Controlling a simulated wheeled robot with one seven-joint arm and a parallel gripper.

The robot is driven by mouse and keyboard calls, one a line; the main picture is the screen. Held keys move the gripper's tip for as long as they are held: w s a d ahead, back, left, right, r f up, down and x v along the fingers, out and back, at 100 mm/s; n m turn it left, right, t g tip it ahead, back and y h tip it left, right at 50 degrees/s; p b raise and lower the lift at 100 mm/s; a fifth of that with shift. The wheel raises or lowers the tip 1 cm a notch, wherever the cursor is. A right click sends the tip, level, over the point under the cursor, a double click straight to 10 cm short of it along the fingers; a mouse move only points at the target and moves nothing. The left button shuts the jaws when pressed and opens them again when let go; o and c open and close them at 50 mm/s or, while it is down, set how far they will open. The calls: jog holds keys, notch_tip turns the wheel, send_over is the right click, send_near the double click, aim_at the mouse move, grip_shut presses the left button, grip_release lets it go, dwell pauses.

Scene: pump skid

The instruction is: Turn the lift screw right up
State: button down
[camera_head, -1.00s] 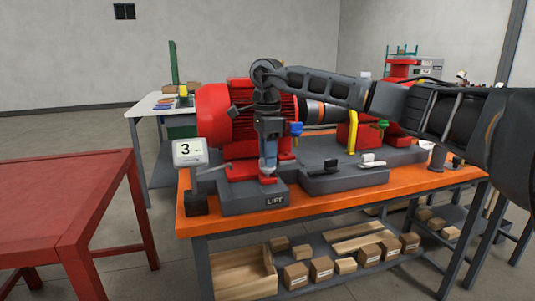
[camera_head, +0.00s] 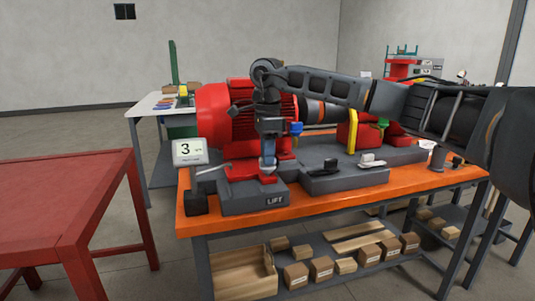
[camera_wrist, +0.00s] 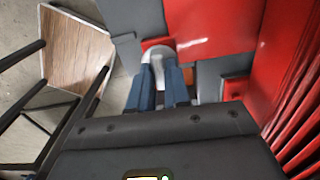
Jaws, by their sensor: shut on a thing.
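The lift screw (camera_wrist: 160,53) shows in the wrist view as a pale rounded metal head between my blue fingertips. My gripper (camera_head: 267,168) points straight down over the grey block marked LIFT (camera_head: 252,203) at the front left of the skid, and is shut on the screw. The wrist view shows its fingers (camera_wrist: 159,88) on either side of the head. In the head view the fingers hide most of the screw. A red motor foot (camera_head: 267,179) is beside it, under the red motor (camera_head: 228,110). A white display (camera_head: 190,151) left of the motor reads 3.
The skid stands on an orange-topped bench (camera_head: 330,208). A black and a white clamp-like part (camera_head: 372,161) sit on the skid to the right. A yellow bar (camera_head: 351,131) stands behind them. A red table (camera_head: 60,195) is at left, with floor between.

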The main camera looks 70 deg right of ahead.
jog(key=m+b, duration=0.1)
jog(key=m, duration=1)
jog(key=shift+m+b, duration=0.3)
jog(key=shift+b, duration=0.05)
jog(key=m+b, duration=0.1)
jog(key=m, duration=0.5)
jog(key=m+b, duration=0.1)
jog(key=m, duration=0.4)
jog(key=shift+m, duration=0.4)
jog(key=c, duration=1.1)
grip_release()
